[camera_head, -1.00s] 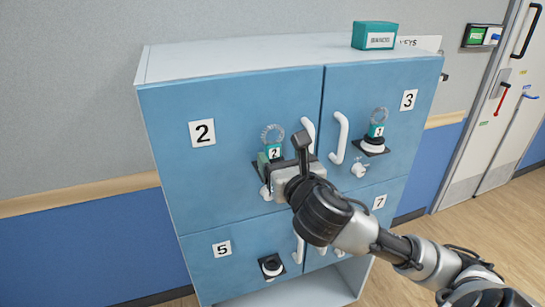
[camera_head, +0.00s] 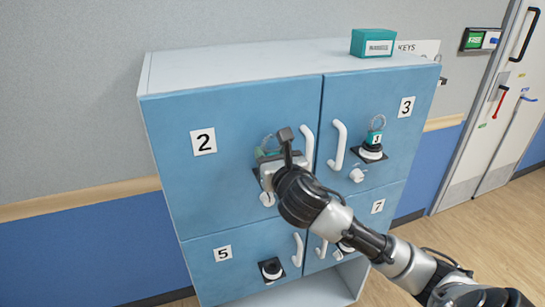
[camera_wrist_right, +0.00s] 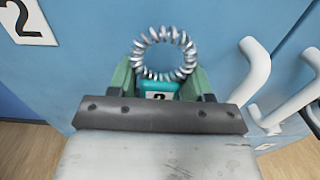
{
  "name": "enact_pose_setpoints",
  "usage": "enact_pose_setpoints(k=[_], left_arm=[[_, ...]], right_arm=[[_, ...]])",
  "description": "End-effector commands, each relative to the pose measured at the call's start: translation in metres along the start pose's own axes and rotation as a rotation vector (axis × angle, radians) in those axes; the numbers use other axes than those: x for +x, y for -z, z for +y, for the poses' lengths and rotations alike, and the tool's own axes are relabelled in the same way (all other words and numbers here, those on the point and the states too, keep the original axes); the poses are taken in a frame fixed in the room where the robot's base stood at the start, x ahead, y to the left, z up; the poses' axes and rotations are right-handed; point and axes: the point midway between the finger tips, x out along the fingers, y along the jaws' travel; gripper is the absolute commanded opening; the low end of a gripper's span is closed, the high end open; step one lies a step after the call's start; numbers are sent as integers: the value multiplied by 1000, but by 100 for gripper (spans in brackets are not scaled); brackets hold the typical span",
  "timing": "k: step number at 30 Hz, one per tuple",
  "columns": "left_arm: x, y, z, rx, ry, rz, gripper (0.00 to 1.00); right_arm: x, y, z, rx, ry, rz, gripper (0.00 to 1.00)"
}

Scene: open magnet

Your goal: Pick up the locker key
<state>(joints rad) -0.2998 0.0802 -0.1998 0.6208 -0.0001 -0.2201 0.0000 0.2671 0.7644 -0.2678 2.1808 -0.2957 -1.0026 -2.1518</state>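The locker key with the teal tag marked 2 (camera_wrist_right: 160,88) has a silver coil ring (camera_wrist_right: 188,58) and sits at the lock on door 2. In the head view the key (camera_head: 267,143) is mostly hidden behind my right gripper (camera_head: 267,156). In the right wrist view my right gripper's green fingers stand apart, one on each side of the tag. I cannot tell whether they touch it. Another teal key marked 3 (camera_head: 375,137) sits in the lock on door 3 (camera_head: 407,107). My left gripper is not in view.
The blue locker cabinet (camera_head: 226,175) has white handles (camera_head: 337,145) close to the right of my gripper. A teal box (camera_head: 372,44) stands on the cabinet's top. Doors 5 and 7 are below. Open wooden floor (camera_head: 465,240) lies to the right.

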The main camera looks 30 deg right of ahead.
Motion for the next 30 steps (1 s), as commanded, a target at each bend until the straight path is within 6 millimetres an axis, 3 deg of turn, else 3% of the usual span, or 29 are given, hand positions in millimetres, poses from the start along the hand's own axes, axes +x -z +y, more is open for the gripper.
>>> enact_pose_setpoints(k=[1, 6, 7, 19, 28, 30], left_arm=[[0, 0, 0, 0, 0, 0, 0], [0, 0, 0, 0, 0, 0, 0], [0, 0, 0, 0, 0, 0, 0], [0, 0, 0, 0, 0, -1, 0], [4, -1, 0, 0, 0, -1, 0], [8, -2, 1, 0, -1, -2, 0]], right_arm=[[0, 0, 0, 0, 0, 0, 42], [0, 0, 0, 0, 0, 0, 16], [0, 0, 0, 0, 0, 0, 15], [0, -5, 0, 0, 0, -3, 15], [0, -45, 0, -2, 0, -9, 15], [-10, -48, -12, -7, 2, -4, 15]])
